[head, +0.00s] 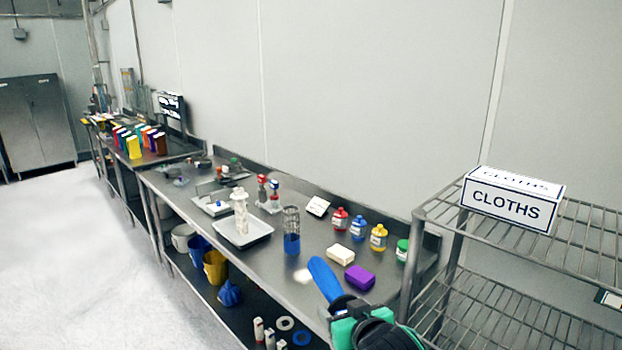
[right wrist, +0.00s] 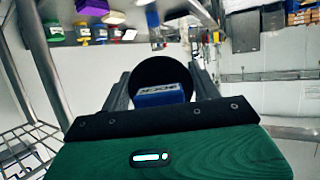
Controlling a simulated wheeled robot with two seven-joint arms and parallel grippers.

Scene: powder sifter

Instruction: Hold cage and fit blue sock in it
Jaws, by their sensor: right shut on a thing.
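My right gripper (head: 345,305) is shut on a long blue round-ended piece that looks like the blue sock (head: 323,278). In the right wrist view, a black round part and a blue part with pale marks (right wrist: 160,95) sit between the fingers (right wrist: 160,85). The cage (head: 291,220) looks like a grey wire cylinder standing upright on the bench, with a blue lower part (head: 292,244). The held piece is apart from it, lower right. My left gripper is not in view.
A white tray (head: 262,233) with a white tower (head: 240,205) stands left of the cage. A white block (head: 340,254), a purple block (head: 360,277) and several bottles (head: 378,237) are to its right. A wire rack (head: 500,285) with a CLOTHS box (head: 510,205) stands at right.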

